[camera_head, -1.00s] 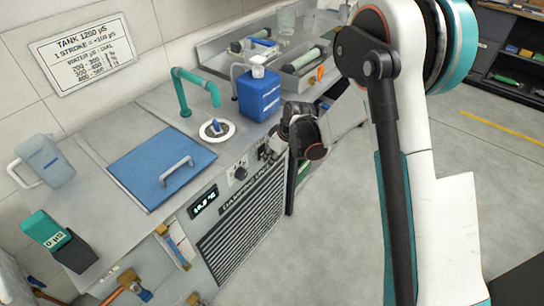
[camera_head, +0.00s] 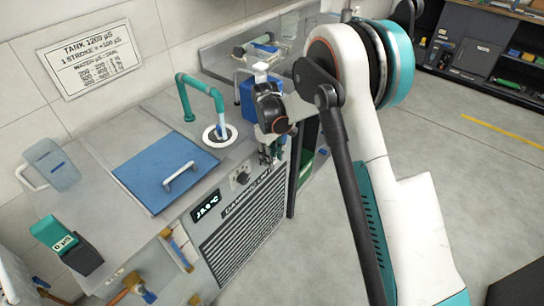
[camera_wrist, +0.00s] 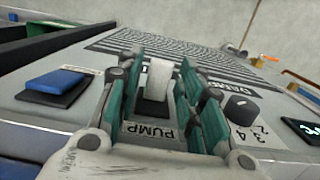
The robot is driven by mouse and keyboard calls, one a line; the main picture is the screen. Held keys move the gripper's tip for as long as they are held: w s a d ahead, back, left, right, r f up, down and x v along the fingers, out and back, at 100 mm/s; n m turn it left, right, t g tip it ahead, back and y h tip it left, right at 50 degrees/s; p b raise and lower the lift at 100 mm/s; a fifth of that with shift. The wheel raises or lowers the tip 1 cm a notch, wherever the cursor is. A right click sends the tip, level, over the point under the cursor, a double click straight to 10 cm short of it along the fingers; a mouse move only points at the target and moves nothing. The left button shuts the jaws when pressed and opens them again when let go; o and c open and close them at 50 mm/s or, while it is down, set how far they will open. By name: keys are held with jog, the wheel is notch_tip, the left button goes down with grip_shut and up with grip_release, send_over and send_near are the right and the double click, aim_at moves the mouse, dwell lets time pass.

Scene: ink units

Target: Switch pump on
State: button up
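The pump switch (camera_wrist: 158,78) is a pale rocker in a dark frame with a PUMP label (camera_wrist: 150,132) in the wrist view. My gripper (camera_wrist: 158,90) is open, with its teal fingers on either side of the switch. A gap shows between the pads and the switch; I cannot tell whether a fingertip touches the panel. In the head view my gripper (camera_head: 268,155) is at the right end of the unit's front panel, to the right of the dial (camera_head: 242,178). The switch is hidden there by my gripper.
A blue rocker switch (camera_wrist: 58,85) lies left of my gripper in the wrist view, and the dial (camera_wrist: 242,108) lies right. On the unit are a blue lid (camera_head: 165,172) and a teal spout (camera_head: 200,88). A blue bottle (camera_head: 247,95) stands behind my wrist. The floor at right is open.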

jog(key=shift+r, duration=0.1)
notch_tip(320, 180, up, 12)
jog(key=shift+w+a, duration=0.35)
jog(key=shift+a, duration=0.1)
dwell(0.4)
